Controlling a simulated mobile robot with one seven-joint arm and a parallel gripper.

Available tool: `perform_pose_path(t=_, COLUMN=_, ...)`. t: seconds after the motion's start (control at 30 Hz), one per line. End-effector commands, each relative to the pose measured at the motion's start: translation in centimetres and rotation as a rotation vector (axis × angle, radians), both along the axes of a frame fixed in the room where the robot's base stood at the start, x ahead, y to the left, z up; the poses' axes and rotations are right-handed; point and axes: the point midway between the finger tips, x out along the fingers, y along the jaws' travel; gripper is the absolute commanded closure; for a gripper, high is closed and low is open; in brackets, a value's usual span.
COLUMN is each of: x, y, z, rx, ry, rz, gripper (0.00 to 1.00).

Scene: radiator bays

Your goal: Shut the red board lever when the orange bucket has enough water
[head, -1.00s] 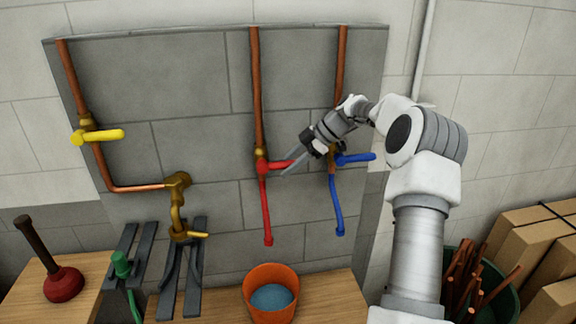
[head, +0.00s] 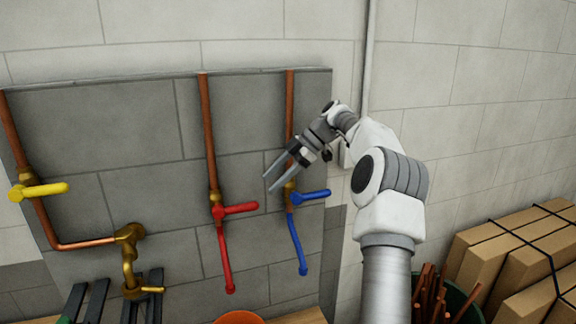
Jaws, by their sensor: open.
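The red lever (head: 237,210) sits on the copper pipe and sticks out to the right, crosswise to the pipe. A red hose (head: 225,262) hangs below it; I see no stream at its end. Only the top rim of the orange bucket (head: 238,317) shows at the bottom edge, so its water is out of view. My gripper (head: 268,184) is open and empty, its fingers pointing down-left. In the picture its tips are just above and right of the red lever's tip, with a gap between.
A blue lever (head: 312,195) with a blue hose (head: 297,245) is right of the red one, close below my gripper. A yellow lever (head: 45,189) and a brass tap (head: 128,262) are at left. Cardboard boxes (head: 505,250) and a green bin (head: 465,302) of copper pipes stand right.

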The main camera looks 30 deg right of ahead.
Motion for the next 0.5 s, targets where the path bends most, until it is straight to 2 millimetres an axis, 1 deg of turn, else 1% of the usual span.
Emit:
perform_pose_path(t=0.03, x=-0.2, y=-0.8, z=0.9, rx=-0.001, ry=-0.003, rz=-0.003, gripper=0.41)
perform_pose_path(t=0.2, x=-1.0, y=-2.5, z=2.8, rx=0.0, ry=0.001, rz=-0.002, gripper=0.41)
perform_pose_path(t=0.37, x=-1.4, y=-3.3, z=3.7, rx=-0.001, ry=0.0, rz=-0.002, gripper=0.41)
perform_pose_path(t=0.5, x=-1.5, y=-3.6, z=3.9, rx=-0.001, ry=0.002, rz=0.0, gripper=0.41)
